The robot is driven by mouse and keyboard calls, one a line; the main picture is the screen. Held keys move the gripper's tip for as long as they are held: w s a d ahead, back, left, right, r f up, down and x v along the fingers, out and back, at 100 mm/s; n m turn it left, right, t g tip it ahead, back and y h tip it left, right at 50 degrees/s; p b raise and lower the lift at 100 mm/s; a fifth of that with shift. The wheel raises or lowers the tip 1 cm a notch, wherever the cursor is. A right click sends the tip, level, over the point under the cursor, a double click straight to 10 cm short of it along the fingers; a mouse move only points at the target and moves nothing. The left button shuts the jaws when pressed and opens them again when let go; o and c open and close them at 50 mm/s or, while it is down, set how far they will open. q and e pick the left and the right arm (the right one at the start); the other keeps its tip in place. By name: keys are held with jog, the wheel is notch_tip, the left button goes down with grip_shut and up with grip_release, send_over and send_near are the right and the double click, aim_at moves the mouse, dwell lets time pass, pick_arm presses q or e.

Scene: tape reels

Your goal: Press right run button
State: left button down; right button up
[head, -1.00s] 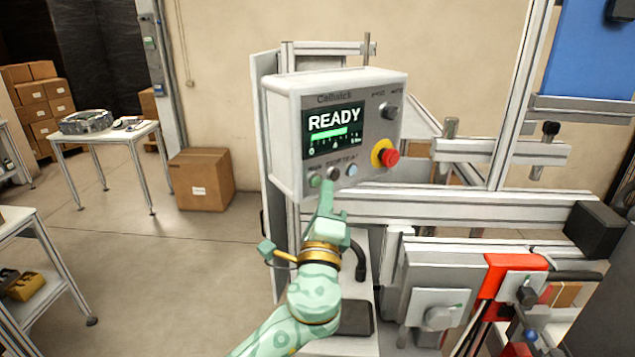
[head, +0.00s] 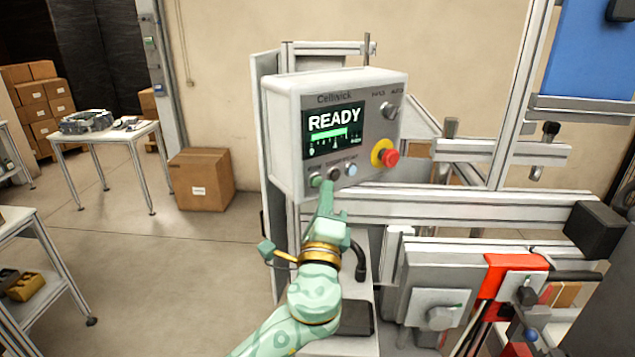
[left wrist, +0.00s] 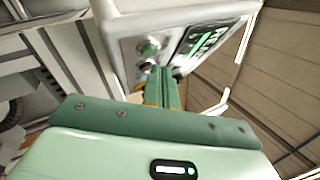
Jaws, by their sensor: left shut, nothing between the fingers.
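A white control box (head: 282,140) with a grey front stands ahead of me in the head view. Its screen (head: 334,130) reads READY over a green bar. Below the screen is a row of buttons: a green button (head: 315,181) at the left, a dark button (head: 334,174) in the middle and a pale blue button (head: 352,169) at the right. Their labels are too small to read surely. My left gripper (head: 327,188) is shut and empty, its tips just below the green and dark buttons. Its fingers (left wrist: 168,88) point at the box in the wrist view; contact is unclear.
A red stop button (head: 391,157) on a yellow ring and a selector knob (head: 390,112) sit on the box's right side. Metal rails (head: 460,203) and a red clamp part (head: 508,270) fill the right. A cardboard box (head: 201,180) stands on the floor at left.

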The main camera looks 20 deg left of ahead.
dwell(0.6)
pick_arm(q)
jog(key=shift+w+a, duration=0.25)
jog(key=shift+a, duration=0.1)
jog(key=shift+w+a+b, duration=0.2)
jog(key=shift+a+b, duration=0.1)
dwell(0.7)
jog(key=shift+d, duration=0.1)
jog(key=shift+s+d, duration=0.45)
jog(key=shift+d, duration=0.1)
dwell(0.3)
jog(key=s+d, duration=0.1)
jog(key=d, duration=0.1)
jog(key=s+d, duration=0.2)
jog(key=shift+b, duration=0.3)
